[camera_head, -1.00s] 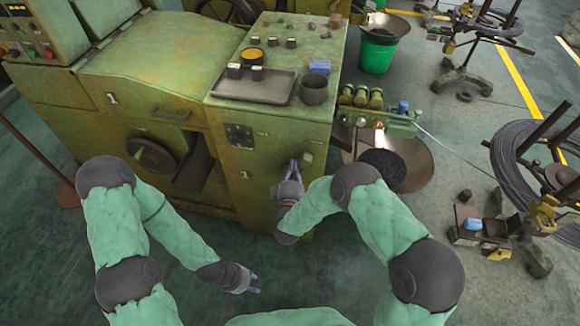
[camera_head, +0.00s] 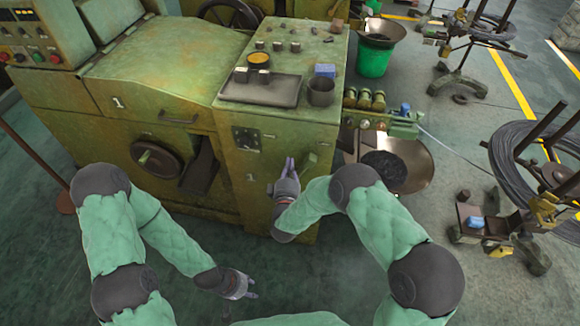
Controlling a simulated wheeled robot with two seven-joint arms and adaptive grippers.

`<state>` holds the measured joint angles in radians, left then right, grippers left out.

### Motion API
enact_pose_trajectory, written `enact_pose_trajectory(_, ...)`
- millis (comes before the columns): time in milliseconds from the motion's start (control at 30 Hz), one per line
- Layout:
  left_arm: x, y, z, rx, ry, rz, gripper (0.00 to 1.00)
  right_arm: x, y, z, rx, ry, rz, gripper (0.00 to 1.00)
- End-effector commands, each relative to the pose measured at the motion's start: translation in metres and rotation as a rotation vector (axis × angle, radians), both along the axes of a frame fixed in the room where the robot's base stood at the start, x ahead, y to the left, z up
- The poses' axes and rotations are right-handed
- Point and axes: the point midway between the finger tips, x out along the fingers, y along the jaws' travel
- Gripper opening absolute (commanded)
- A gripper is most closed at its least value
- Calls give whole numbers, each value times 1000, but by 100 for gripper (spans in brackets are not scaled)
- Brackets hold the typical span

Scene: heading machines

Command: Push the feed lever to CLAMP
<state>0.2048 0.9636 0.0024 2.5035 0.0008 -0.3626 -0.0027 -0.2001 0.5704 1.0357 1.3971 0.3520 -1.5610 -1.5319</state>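The green heading machine (camera_head: 285,120) stands in front of me, with a small dark panel (camera_head: 246,138) on its front face. A short knob or lever end (camera_head: 311,160) sticks out of that face near the right edge. I cannot read any CLAMP marking, nor be sure that this is the feed lever. My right gripper (camera_head: 287,166) is just left of it, fingers upward, close to the face, with no clear contact. Its fingers look close together, but I cannot tell whether they are shut. My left gripper (camera_head: 248,288) is low, away from the machine, fingers apart and empty.
Wire reels (camera_head: 530,150) stand farther right. The floor in front is clear.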

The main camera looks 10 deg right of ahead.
Motion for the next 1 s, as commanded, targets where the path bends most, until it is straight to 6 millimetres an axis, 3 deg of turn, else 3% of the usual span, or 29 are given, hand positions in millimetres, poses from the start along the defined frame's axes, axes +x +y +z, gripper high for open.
enact_pose_trajectory(200,0,-1,15,0,-1,-3,40,-41,8,-2,-1,7,3,0)
enact_pose_trajectory(433,0,0,22,0,-1,-2,40,-74,15,-7,-1,9,3,0)
enact_pose_trajectory(633,0,0,24,0,-1,-2,40,-84,16,-9,-1,8,1,0)
enact_pose_trajectory(1000,0,0,24,0,-1,-2,40,-85,16,-9,-1,8,1,0)
